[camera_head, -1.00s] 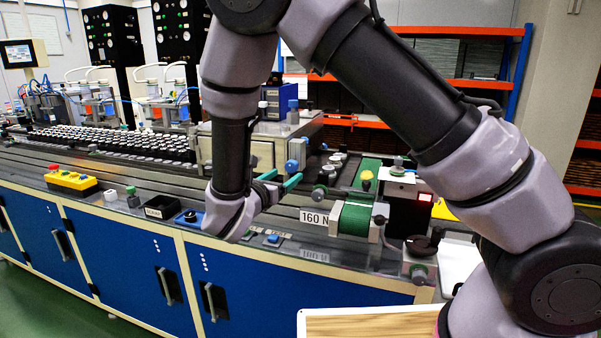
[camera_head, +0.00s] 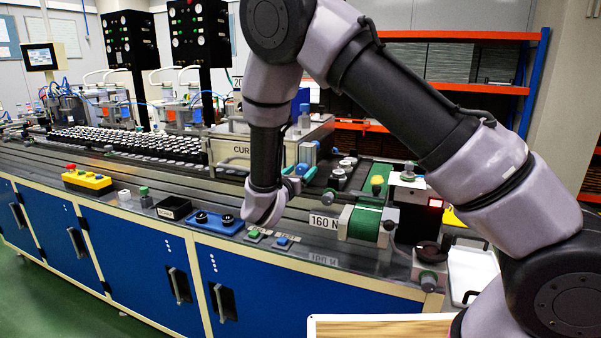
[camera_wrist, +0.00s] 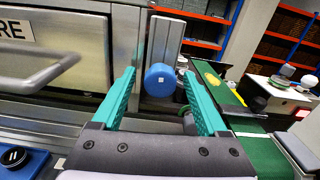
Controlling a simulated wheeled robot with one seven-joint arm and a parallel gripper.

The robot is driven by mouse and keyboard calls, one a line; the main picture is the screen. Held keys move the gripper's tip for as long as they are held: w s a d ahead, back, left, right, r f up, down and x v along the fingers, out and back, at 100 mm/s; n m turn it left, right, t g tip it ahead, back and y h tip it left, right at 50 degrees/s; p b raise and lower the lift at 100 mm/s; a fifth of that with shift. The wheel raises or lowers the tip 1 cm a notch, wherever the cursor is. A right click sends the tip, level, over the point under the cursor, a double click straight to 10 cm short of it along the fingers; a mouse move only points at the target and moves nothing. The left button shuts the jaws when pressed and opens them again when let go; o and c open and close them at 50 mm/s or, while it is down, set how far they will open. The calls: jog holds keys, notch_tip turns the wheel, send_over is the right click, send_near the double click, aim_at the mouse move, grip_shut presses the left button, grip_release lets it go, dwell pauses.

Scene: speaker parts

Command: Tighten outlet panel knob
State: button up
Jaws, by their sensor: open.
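A round blue knob (camera_wrist: 160,80) with a small white mark stands on a grey upright metal panel (camera_wrist: 164,40) in the wrist view. My gripper (camera_wrist: 158,75) is open, with its teal fingers apart. One fingertip appears to the left of the knob and the other to its right; I see no contact, and the exact depth gap cannot be told. In the head view, my gripper (camera_head: 302,172) is close to the panel area, and my wrist partly hides the space around the knob.
A cabinet with a bar handle (camera_wrist: 40,75) stands left of the panel. A green conveyor belt (camera_wrist: 225,92) runs to the right.

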grip_shut()
jog(key=shift+m, duration=0.4)
jog(key=m, duration=1.7)
jog(key=shift+f+m, duration=0.1)
jog(key=shift+m, duration=0.2)
